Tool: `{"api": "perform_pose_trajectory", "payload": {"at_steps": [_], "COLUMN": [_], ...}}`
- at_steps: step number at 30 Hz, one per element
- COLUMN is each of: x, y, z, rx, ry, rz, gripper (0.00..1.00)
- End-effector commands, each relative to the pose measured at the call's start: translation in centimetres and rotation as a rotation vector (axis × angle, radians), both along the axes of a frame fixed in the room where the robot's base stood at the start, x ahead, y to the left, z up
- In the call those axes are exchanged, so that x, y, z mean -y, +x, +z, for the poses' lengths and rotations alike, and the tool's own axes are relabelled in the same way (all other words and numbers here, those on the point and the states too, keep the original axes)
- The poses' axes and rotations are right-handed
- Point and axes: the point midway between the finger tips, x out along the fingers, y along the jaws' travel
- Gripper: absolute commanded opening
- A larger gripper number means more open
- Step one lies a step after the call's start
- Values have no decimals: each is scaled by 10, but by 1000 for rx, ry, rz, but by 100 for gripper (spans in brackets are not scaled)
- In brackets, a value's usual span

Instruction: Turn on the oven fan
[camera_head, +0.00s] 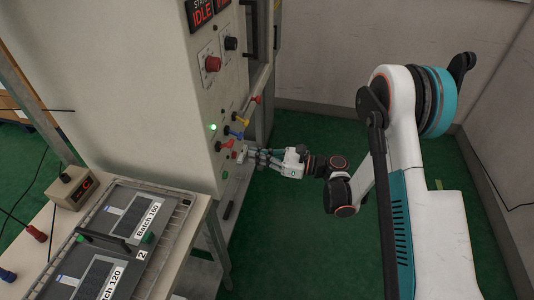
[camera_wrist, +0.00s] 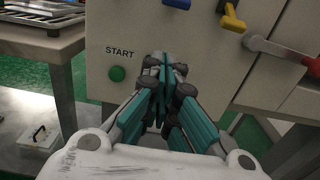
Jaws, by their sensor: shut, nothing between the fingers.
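The oven is a pale cabinet (camera_head: 120,70) with a control panel on its right-hand face. The panel carries a yellow lever (camera_head: 238,120), a blue lever (camera_head: 234,133) and red levers, one near the right edge (camera_head: 255,99). In the wrist view the yellow lever (camera_wrist: 232,18) and a red lever (camera_wrist: 278,50) show at upper right. A green button (camera_wrist: 117,73) labelled START is left of my fingertips. My gripper (camera_head: 250,154) is shut and empty, its fingertips (camera_wrist: 165,65) close to the panel's lower part; contact cannot be told. No fan label is readable.
A red knob (camera_head: 212,64), a black knob (camera_head: 231,43) and a red IDLE display (camera_head: 201,13) are higher on the panel. A bench with a tray (camera_head: 181,211) of labelled batches stands at left, beside a small control box (camera_head: 72,187). Green floor lies open right of the oven.

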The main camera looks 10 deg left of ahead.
Motion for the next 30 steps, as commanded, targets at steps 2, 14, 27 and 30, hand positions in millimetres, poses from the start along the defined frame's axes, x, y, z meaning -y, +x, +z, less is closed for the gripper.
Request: {"api": "perform_pose_trajectory", "payload": {"at_steps": [2, 14, 27, 30], "x": [-18, -36, -32, -32], "y": [0, 3, 3, 3], "z": [3, 26, 39, 39], "rx": [0, 0, 0, 0], "ry": [0, 0, 0, 0], "rz": [4, -2, -1, -1], "gripper": [0, 0, 0, 0]}}
